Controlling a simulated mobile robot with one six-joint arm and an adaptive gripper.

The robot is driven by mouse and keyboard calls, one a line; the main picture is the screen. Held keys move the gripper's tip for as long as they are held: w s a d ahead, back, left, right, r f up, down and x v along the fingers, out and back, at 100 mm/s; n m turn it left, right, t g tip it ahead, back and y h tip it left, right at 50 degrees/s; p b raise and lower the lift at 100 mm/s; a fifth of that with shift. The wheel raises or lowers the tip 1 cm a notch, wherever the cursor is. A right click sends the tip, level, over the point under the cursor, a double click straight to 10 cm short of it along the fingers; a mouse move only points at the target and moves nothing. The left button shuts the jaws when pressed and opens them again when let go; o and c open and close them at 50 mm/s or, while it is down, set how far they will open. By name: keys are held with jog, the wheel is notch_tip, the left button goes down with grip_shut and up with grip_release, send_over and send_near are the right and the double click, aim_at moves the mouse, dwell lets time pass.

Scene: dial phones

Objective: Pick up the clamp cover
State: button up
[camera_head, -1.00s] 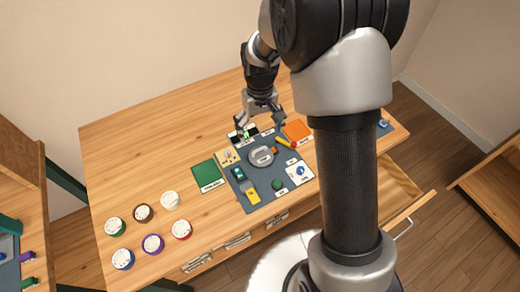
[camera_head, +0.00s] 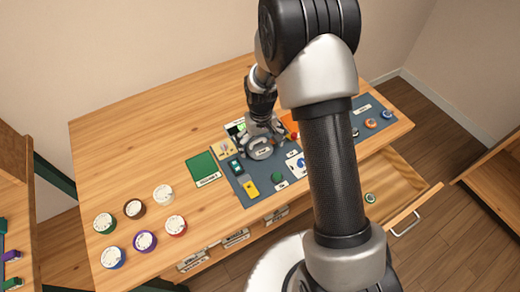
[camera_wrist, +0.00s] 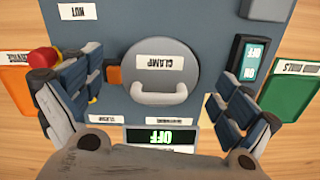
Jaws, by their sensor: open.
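The clamp cover is a round grey lid labelled CLAMP with a light grey handle, on the dark blue-grey mat. In the wrist view the clamp cover (camera_wrist: 160,72) lies between my spread fingers, its handle on the side toward my palm. In the head view the clamp cover (camera_head: 259,150) shows just in front of my gripper (camera_head: 262,140), partly hidden by it. In the wrist view my gripper (camera_wrist: 150,100) is open and empty, one finger on each side of the cover, apart from it.
An OFF/ON switch (camera_wrist: 252,60) and a green pad (camera_wrist: 298,92) are by the right finger. An OFF display (camera_wrist: 160,137) sits near the palm. Several dials stand at the table's left.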

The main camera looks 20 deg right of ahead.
jog(key=shift+f, duration=0.5)
jog(key=shift+r, duration=0.1)
jog(key=shift+c, duration=0.4)
jog(key=c, duration=1.1)
